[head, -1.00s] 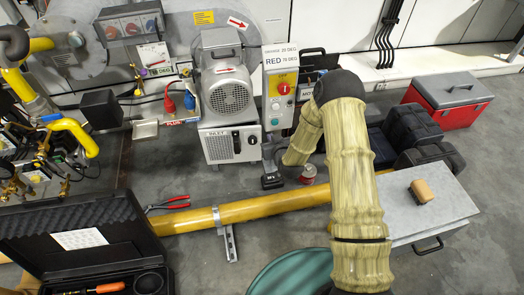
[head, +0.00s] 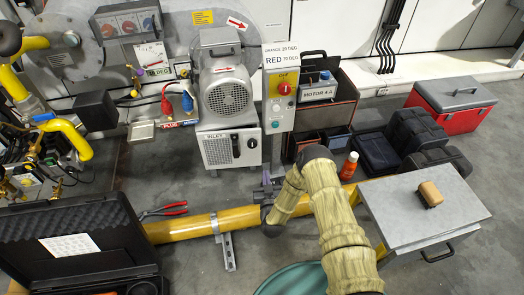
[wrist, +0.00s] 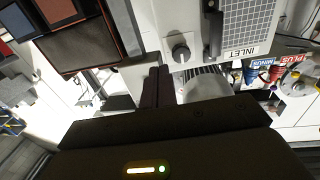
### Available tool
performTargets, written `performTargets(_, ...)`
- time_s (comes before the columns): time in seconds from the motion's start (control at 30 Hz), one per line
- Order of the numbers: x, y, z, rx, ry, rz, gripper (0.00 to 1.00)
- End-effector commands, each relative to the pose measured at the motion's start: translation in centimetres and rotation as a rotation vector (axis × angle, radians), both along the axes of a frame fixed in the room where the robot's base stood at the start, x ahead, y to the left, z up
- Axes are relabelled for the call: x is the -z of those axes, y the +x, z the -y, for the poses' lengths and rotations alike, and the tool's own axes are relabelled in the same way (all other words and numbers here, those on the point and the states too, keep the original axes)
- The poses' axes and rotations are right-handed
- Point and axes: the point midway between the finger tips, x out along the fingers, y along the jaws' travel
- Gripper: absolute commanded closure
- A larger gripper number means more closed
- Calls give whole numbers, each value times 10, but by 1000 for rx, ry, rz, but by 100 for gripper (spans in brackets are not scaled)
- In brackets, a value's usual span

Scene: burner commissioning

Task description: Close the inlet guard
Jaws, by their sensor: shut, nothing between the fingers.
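The inlet guard (head: 219,150) is a pale panel with a square grille on the box under the grey motor, marked INLET. A black upright handle (head: 235,146) and a round dark knob (head: 252,143) sit to the right of the grille. The panel looks flush with the box, but I cannot tell for certain whether it is fully shut. The wrist view shows the grille (wrist: 250,16), handle (wrist: 212,32) and knob (wrist: 181,53) close up. My gripper (head: 268,178) is low, in front and right of the box. Its fingers (wrist: 159,85) are together and empty, apart from the panel.
A post with a red switch (head: 284,89) stands right of the motor. A yellow pipe (head: 190,229) crosses the floor in front. A red bottle (head: 348,166), dark cases and a grey table (head: 405,205) stand to the right. Red pliers (head: 165,210) lie left.

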Motion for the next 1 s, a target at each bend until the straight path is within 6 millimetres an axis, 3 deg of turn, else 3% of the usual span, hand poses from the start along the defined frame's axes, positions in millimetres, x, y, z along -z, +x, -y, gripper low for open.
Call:
performTargets(0.17,1,12,-1,1,0,3,100)
performTargets(0.7,3,102,-16,2,0,4,100)
performTargets(1.0,2,135,-22,1,0,1,100)
